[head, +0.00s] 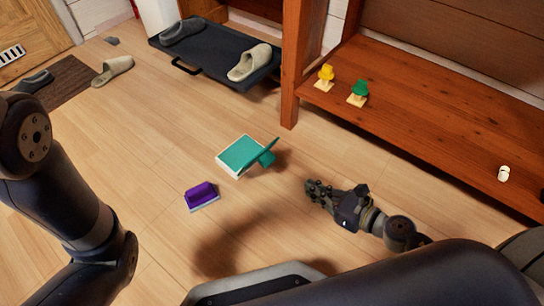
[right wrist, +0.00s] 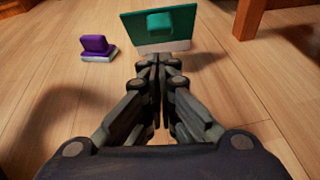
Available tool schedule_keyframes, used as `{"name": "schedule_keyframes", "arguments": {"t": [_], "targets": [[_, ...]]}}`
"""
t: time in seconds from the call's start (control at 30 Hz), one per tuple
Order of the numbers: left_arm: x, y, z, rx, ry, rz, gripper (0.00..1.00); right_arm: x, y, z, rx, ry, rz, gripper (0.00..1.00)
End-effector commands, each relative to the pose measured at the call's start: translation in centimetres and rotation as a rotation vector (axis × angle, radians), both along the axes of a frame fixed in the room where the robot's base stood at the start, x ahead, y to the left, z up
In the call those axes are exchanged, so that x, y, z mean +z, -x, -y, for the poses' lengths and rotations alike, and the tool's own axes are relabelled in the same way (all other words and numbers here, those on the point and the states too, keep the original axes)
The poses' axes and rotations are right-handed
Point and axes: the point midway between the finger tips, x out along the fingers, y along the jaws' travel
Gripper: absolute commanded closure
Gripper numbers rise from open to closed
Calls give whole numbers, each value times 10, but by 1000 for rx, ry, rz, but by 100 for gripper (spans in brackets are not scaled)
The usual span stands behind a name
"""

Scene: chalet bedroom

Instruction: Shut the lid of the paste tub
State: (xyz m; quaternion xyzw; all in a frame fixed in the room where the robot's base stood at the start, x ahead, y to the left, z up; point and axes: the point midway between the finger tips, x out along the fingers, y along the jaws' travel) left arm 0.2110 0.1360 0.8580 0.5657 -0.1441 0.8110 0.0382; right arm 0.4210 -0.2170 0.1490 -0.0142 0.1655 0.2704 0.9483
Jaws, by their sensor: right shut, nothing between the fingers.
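In the right wrist view the lid (right wrist: 132,33) faces me, handle in the middle, and hides most of the tub. My right gripper (head: 310,189) is shut and empty, low over the floor to the right of the tub. In the right wrist view its fingertips (right wrist: 158,62) point at the lid, apparently just short of it. My left gripper is out of view.
A purple block with a grey base (head: 201,196) lies on the floor, front left of the tub. A wooden shelf (head: 430,125) with small yellow and green pieces stands behind right, its post near the tub. A dark tray (head: 215,62) with slippers is at the back.

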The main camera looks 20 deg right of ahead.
Motion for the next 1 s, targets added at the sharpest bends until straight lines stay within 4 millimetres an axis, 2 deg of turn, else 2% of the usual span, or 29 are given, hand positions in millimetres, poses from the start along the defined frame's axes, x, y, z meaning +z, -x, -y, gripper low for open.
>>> {"name": "schedule_keyframes", "arguments": {"t": [0.03,0.1,0.27,0.8,0.9,1.0], "targets": [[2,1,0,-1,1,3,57,-9,8,6,10,45,-9,100],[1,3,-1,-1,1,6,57,-16,12,9,19,78,-12,100],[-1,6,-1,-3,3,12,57,-22,3,4,22,86,-10,100],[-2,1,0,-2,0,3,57,-53,-68,-41,18,80,-9,100],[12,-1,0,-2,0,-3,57,-41,-80,-49,19,78,-7,100],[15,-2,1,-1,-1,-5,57,-39,-89,-54,18,79,-9,100]]}}
